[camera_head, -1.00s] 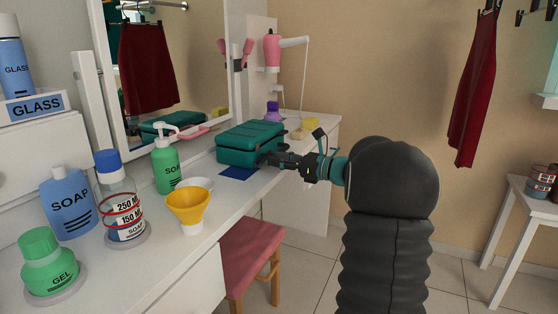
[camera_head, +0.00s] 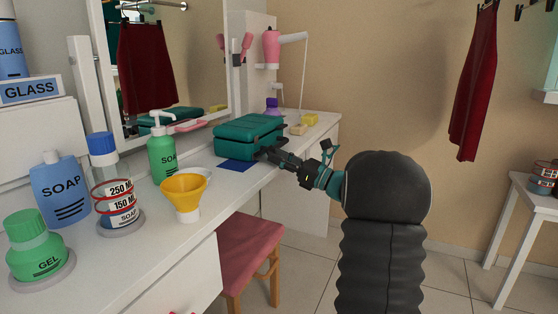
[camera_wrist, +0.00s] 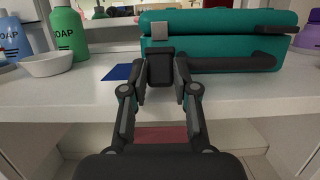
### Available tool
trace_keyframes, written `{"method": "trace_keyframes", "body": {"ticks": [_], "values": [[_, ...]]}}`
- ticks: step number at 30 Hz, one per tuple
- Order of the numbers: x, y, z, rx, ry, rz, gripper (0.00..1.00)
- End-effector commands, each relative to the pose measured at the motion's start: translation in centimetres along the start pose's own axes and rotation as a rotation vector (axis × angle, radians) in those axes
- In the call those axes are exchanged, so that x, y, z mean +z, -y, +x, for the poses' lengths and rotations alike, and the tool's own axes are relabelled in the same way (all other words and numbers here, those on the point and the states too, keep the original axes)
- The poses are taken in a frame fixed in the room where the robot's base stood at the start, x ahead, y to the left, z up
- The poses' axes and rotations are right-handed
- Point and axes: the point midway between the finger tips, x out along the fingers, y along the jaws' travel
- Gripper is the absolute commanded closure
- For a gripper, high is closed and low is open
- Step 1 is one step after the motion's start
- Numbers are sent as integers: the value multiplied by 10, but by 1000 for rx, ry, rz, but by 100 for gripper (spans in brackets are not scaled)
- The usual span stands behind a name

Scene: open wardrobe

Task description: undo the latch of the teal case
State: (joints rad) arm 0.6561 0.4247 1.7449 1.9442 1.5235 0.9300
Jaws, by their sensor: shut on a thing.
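The teal case (camera_head: 240,141) stands shut on the white counter, and its front also fills the upper part of the wrist view (camera_wrist: 220,45). A grey metal plate (camera_wrist: 160,31) crosses the lid seam at the front left. The dark latch lever (camera_wrist: 160,66) hangs below it and sticks out between my fingertips. My gripper (camera_wrist: 161,78) is shut on this lever, with one finger at each side. In the head view my gripper (camera_head: 264,152) reaches the case's front from the right. A dark handle bar (camera_wrist: 235,63) lies right of the latch.
A blue mat (camera_head: 236,166) lies before the case. Left of it are a white dish (camera_head: 201,174), a green soap pump (camera_head: 162,160) and a yellow funnel (camera_head: 184,187). Yellow blocks (camera_head: 309,119) and a purple bottle (camera_head: 272,106) stand behind. A stool (camera_head: 246,245) is below the counter.

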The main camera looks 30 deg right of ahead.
Motion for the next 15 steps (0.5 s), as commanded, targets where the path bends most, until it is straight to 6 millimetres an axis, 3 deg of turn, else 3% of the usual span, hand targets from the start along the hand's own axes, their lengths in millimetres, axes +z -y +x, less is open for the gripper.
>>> {"method": "trace_keyframes", "body": {"ticks": [2, 3, 5, 15], "values": [[0, 0, 0, 0, 1, 0, 100], [0, 0, 0, 0, 1, 0, 64], [1, 0, 0, -1, 0, 0, 49], [0, 0, -1, -1, 0, 0, 46]]}}
